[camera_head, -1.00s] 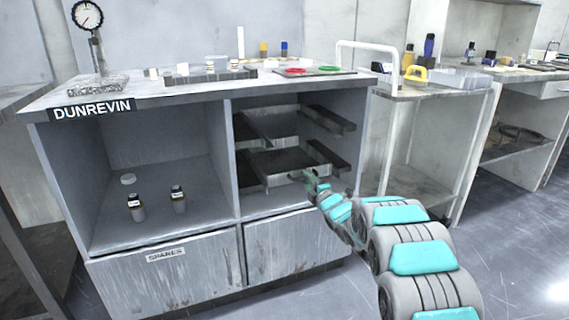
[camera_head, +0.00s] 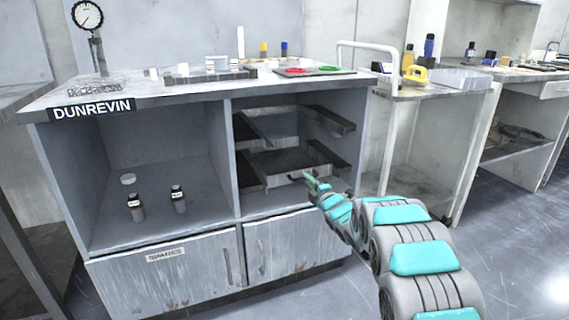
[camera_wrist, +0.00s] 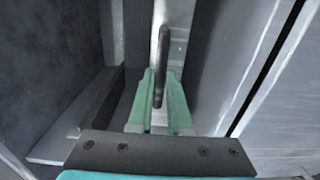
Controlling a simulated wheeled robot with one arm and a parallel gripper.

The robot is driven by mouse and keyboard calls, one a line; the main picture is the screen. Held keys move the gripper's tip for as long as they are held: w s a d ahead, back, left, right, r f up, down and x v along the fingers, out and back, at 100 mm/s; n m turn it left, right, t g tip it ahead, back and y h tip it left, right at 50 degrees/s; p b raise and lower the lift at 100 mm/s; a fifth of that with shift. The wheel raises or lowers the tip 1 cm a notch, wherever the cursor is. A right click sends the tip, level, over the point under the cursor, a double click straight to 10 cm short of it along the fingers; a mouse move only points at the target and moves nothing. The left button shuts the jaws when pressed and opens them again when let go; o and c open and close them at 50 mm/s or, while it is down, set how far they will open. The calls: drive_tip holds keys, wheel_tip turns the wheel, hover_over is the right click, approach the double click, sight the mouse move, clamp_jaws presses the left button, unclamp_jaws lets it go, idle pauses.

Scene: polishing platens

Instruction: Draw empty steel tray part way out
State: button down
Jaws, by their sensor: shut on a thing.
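The steel tray (camera_head: 290,161) lies on the lower pair of rails in the right bay of the grey cabinet. Its front wall faces out, and its inside looks bare where I see it. In the wrist view its pale front wall (camera_wrist: 181,40) runs up the picture, with a dark bar handle (camera_wrist: 162,50) standing off it. My gripper (camera_head: 311,180) is at the tray's front, near its right part. In the wrist view my green gripper fingers (camera_wrist: 159,88) are shut on the handle, one on each side. The fingers hide part of the tray front in the head view.
A rail (camera_head: 328,156) flanks the tray on the right; an upper rail pair (camera_head: 328,118) is above it. The cabinet's left bay holds two small bottles (camera_head: 178,199). A side table (camera_head: 405,185) stands right of the cabinet. The floor (camera_head: 500,235) in front is clear.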

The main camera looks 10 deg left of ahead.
drive_tip(key=b+v, duration=0.4)
drive_tip(key=v, duration=0.7)
drive_tip(key=shift+s+d+b, duration=0.2)
drive_tip(key=shift+d+b, duration=0.05)
drive_tip(key=shift+b, duration=0.1)
idle(1.4)
drive_tip(key=c, duration=0.8)
unclamp_jaws()
drive_tip(key=shift+o, duration=0.2)
